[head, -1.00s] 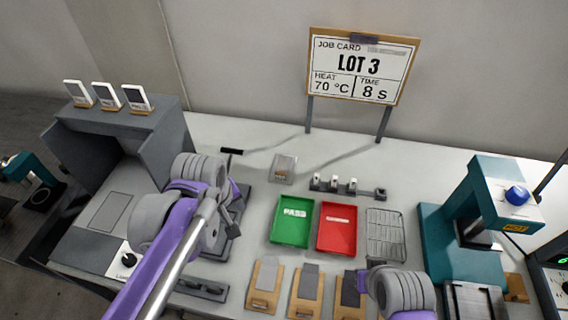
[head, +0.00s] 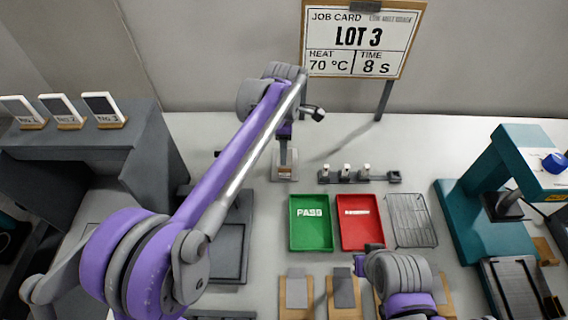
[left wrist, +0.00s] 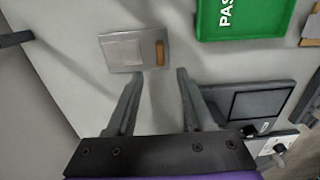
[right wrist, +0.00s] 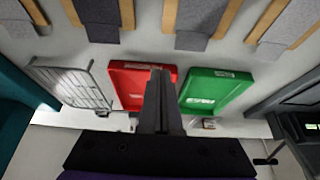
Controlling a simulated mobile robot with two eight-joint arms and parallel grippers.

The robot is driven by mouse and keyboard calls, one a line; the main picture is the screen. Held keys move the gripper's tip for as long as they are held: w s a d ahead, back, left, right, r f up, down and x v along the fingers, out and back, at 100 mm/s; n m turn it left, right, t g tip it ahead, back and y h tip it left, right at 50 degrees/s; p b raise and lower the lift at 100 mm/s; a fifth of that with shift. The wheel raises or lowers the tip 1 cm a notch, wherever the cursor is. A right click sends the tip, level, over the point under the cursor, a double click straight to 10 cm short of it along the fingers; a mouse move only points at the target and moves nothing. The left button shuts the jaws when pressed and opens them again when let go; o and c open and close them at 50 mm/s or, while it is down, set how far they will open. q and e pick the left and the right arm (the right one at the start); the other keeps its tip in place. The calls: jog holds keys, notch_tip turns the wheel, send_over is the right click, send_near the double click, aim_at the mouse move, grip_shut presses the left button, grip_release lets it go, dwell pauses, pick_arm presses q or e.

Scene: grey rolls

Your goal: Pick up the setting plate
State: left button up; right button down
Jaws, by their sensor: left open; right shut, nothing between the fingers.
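The setting plate appears to be the small silver-grey plate (head: 285,174) at the back of the bench, behind the green tray. In the left wrist view the plate (left wrist: 122,50) lies flat, with a tan strip at its right end. My left gripper (left wrist: 160,75) is open and empty, its fingertips just short of the strip. In the head view my left gripper (head: 284,154) hangs over the plate and partly covers it. My right gripper (right wrist: 158,72) is shut and empty, pointing toward the red and green trays.
A green PASS tray (head: 311,232) and a red tray (head: 361,232) stand in front of the plate. A small rack with several pegs (head: 358,176) is to its right. A wire rack (head: 410,220) and teal press (head: 470,230) stand further right. A grey frame (head: 230,262) is at left.

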aim_at(285, 170)
pick_arm(q)
jog(key=f, duration=0.9)
jog(key=shift+d+f, duration=0.2)
jog(key=shift+f, duration=0.05)
grip_shut()
dwell(1.1)
